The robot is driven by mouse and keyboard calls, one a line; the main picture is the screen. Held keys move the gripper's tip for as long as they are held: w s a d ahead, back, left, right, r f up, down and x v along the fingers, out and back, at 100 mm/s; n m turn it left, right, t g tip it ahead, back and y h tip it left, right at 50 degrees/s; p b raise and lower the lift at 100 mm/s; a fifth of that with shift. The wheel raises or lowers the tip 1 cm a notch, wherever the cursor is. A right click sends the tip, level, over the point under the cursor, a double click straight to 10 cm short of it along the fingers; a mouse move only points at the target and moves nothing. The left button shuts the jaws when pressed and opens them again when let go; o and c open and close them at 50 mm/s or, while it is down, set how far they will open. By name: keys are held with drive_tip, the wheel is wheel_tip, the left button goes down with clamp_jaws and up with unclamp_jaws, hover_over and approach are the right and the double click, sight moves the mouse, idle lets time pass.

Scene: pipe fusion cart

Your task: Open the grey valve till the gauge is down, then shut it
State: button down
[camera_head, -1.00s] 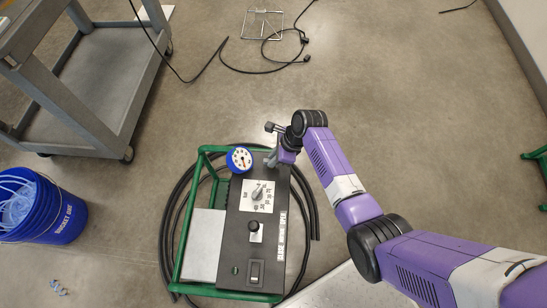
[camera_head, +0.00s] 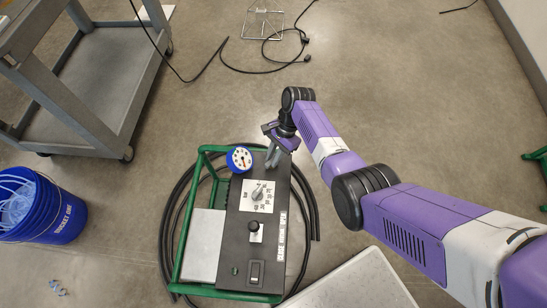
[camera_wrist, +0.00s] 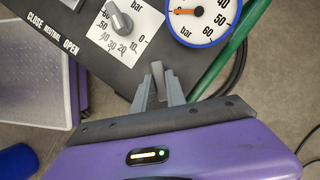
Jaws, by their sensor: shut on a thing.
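The grey valve (camera_wrist: 157,72) is a small upright grey handle at the edge of the black panel, beside the gauge. My gripper (camera_wrist: 160,90) is shut on it, one finger on each side, in the wrist view. In the head view my gripper (camera_head: 272,156) reaches down to the panel's top end and hides most of the valve. The gauge (camera_head: 239,159) is a white dial with a blue rim; it also shows, cut off at the top, in the wrist view (camera_wrist: 205,14). Its orange needle points left, toward the low side; the exact reading is unclear.
The panel (camera_head: 238,217) carries a pressure dial knob (camera_head: 259,193), a black-knobbed lever (camera_head: 254,227) and a switch (camera_head: 255,272). A green frame (camera_head: 181,235) and black hose surround it. A blue bucket (camera_head: 68,220) and grey cart (camera_head: 95,130) stand left.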

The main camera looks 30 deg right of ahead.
drive_tip(key=n+b, duration=0.1)
drive_tip(key=n, duration=0.1)
drive_tip(key=n+g+b, duration=0.1)
drive_tip(key=n, duration=0.1)
drive_tip(key=shift+w+a+f+n+g+h, duration=0.1)
drive_tip(key=shift+w+n+g+h, duration=0.1)
drive_tip(key=shift+n+g+h, duration=0.15)
drive_tip(key=shift+n+g+h+b, duration=0.35)
drive_tip(key=shift+n+h+b, duration=0.3)
drive_tip(key=shift+n, duration=1.2)
drive_tip(key=c, duration=1.4)
unclamp_jaws()
drive_tip(key=shift+o, duration=0.2)
drive_tip(key=p+v, duration=0.1)
drive_tip(key=v, duration=0.7)
drive_tip(key=shift+p, duration=0.4)
